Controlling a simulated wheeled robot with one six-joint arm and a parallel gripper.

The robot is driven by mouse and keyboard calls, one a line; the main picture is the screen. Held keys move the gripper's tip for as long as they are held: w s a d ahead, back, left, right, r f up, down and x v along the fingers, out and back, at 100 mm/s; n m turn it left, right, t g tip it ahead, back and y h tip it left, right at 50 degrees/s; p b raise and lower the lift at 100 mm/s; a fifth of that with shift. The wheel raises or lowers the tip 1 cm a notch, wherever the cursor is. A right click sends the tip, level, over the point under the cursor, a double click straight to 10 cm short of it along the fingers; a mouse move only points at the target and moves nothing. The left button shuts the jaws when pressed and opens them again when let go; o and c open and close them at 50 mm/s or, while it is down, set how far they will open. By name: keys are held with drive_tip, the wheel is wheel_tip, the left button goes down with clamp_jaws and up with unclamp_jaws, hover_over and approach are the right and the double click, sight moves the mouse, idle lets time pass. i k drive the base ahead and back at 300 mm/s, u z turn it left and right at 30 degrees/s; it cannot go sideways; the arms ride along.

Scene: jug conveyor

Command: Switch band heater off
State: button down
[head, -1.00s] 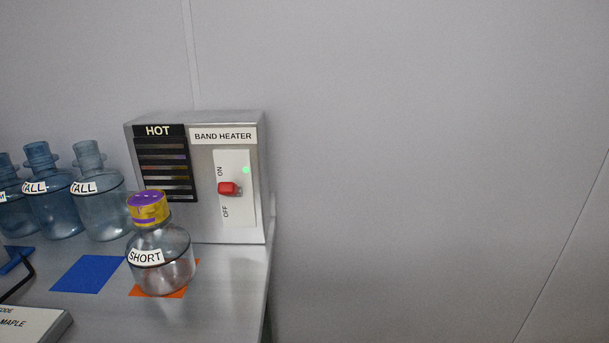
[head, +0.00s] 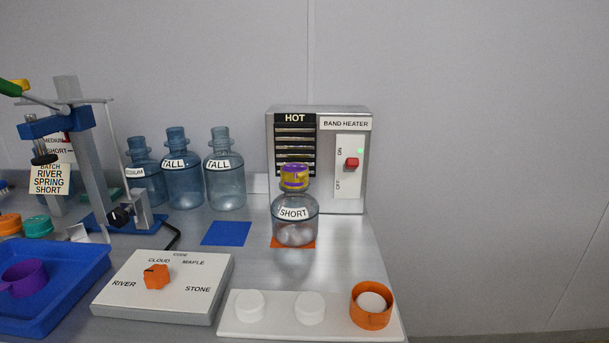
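The band heater (head: 318,116) is a grey metal box at the back right of the bench, with a "HOT" label above a dark slotted grille. Its red switch (head: 351,163) sits on a white plate marked ON at the top and OFF at the bottom. The switch is towards the ON end, and a green light (head: 361,152) glows beside it. A clear jug labelled SHORT (head: 294,226), with a yellow and purple cap, stands in front of the heater on an orange square. My gripper is not in view.
Several blue-tinted jugs (head: 183,184) stand left of the heater. In front are a code dial box (head: 205,300), a white panel (head: 280,325) with round knobs, and a blue tray (head: 75,290). A blue square (head: 226,233) is bare. A clamp stand (head: 85,160) is at left.

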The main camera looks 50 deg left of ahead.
sight(351, 164)
drive_tip(key=k, duration=0.35)
drive_tip(key=u, duration=0.75)
